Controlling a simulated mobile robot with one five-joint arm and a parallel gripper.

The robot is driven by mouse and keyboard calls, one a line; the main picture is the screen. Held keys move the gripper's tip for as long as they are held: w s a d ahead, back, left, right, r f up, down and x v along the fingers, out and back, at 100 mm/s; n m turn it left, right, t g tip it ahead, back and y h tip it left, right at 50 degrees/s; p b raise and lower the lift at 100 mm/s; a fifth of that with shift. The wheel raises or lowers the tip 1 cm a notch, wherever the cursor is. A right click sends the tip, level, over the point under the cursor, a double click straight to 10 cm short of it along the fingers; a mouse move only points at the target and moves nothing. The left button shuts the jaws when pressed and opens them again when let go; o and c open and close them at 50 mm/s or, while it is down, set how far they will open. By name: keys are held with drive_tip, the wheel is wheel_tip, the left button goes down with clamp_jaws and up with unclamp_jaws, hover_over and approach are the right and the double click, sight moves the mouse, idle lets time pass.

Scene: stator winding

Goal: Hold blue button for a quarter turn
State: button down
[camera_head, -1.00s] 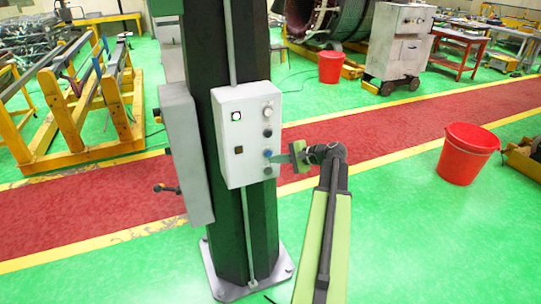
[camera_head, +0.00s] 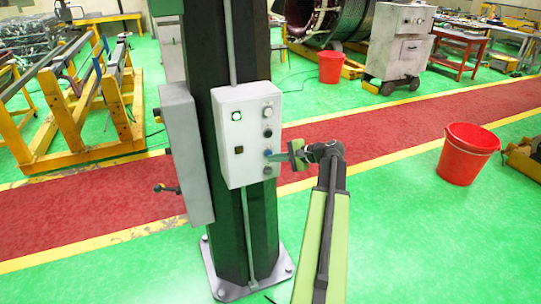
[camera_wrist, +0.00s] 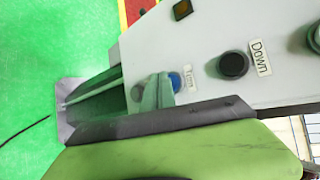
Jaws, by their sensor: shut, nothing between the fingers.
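The grey control box (camera_head: 247,136) is fixed to a dark column. Its blue button (camera_head: 267,153) sits low in the right-hand row of buttons. In the wrist view the blue button (camera_wrist: 175,81) shows beside a small label and is partly hidden by a finger. My gripper (camera_head: 277,157) is shut and empty, reaching in from the right with its tip at the blue button. In the wrist view the teal fingertip (camera_wrist: 157,93) overlaps the button's edge; I cannot tell whether it presses it.
A black button (camera_wrist: 234,65) labelled "Down" lies near the blue one. A green lamp (camera_head: 236,116) is on the box. A red bucket (camera_head: 468,153) stands on the floor at right. A yellow rack (camera_head: 75,110) stands at left. The floor around the column is mostly clear.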

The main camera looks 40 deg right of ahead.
drive_tip(key=shift+w+d, duration=0.15)
drive_tip(key=shift+w, duration=0.2)
idle(3.4)
idle(1.7)
drive_tip(key=shift+s+a, duration=0.3)
drive_tip(key=shift+s, duration=0.45)
drive_tip(key=s, duration=0.1)
drive_tip(key=s+a, duration=0.1)
drive_tip(key=s, duration=0.1)
drive_tip(key=s+a, duration=0.1)
drive_tip(key=shift+s, duration=0.3)
idle(0.7)
